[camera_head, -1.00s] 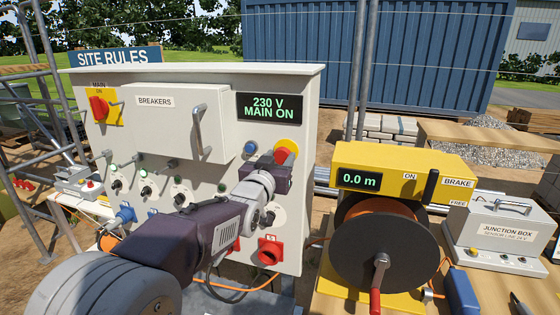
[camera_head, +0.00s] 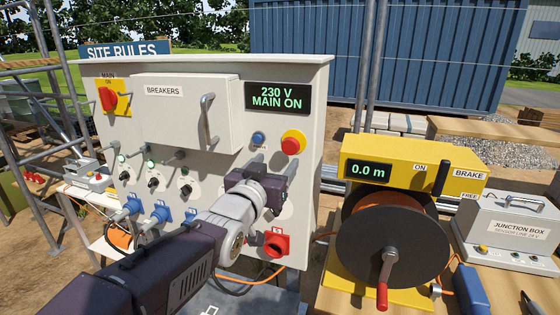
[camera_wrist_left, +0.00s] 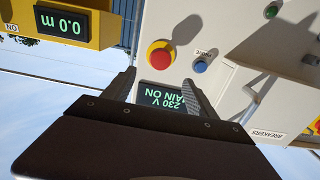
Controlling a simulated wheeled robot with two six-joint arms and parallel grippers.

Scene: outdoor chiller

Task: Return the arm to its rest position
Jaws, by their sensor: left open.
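My left arm comes in from the lower left in the head view. Its gripper (camera_head: 268,178) is in front of the grey panel (camera_head: 215,165), below the red emergency button on its yellow base (camera_head: 293,142). In the left wrist view, the two fingers (camera_wrist_left: 162,86) are apart with nothing between them; the panel behind appears upside down. The red button (camera_wrist_left: 158,56) and a blue button (camera_wrist_left: 199,66) show beyond the fingertips. In the head view, my gripper hides part of the panel, and its fingertips are hard to make out. My right gripper is not in view.
The panel display (camera_head: 277,97) reads "230 V MAIN ON". A red socket (camera_head: 274,245) is just below my wrist. Right of the panel stand a yellow cable reel unit (camera_head: 410,160) reading 0.0 m and a grey junction box (camera_head: 513,229). Scaffold poles (camera_head: 38,130) stand at left.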

